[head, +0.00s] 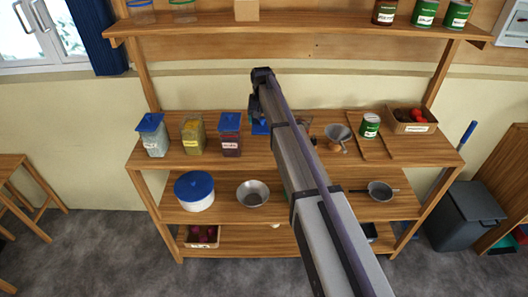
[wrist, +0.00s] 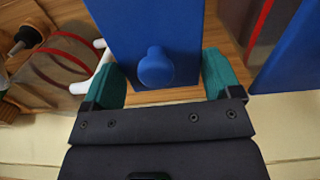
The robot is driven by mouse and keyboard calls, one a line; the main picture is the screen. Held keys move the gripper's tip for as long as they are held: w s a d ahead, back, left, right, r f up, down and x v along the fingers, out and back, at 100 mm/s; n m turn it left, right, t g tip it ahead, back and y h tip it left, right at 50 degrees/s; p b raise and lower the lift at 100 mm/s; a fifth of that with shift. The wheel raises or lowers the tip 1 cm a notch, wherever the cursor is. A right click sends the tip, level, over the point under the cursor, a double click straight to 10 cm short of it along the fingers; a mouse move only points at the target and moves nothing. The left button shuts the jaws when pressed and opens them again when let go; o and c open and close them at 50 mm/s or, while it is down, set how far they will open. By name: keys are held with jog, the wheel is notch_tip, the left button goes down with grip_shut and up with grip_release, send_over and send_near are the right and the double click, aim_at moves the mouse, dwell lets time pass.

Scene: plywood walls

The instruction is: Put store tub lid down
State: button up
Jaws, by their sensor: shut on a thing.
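The store tub lid is a blue flat lid with a round knob, seen large in the wrist view (wrist: 155,25). My gripper (wrist: 161,70) has its two teal fingers on either side of it and is shut on it. In the head view the lid (head: 260,128) shows as a small blue patch over the shelf's top board, partly hidden by my arm. I cannot tell whether it touches the board. A tub of yellow contents (head: 192,135) stands to the left without a blue lid.
A blue-lidded tub with dark red contents (head: 230,140) stands close left of the held lid, and another blue-lidded tub (head: 153,138) farther left. A funnel on a stand (head: 337,137), a green can (head: 370,125) and a wooden crate (head: 412,126) stand to the right.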

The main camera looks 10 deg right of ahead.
aim_at(262, 144)
notch_tip(262, 144, down, 11)
jog(key=b, duration=0.8)
jog(key=shift+f, duration=0.15)
jog(key=shift+r, duration=0.25)
jog(key=shift+f, duration=0.15)
jog(key=o, duration=0.7)
jog(key=shift+o, duration=0.2)
notch_tip(262, 144, up, 13)
jog(key=p, duration=1.2)
jog(key=shift+f, duration=0.15)
jog(key=s+n, duration=0.2)
jog(key=s, duration=3.6)
jog(key=shift+s+a+f, duration=0.2)
jog(key=shift+a+f, duration=0.05)
jog(key=shift+a, duration=0.1)
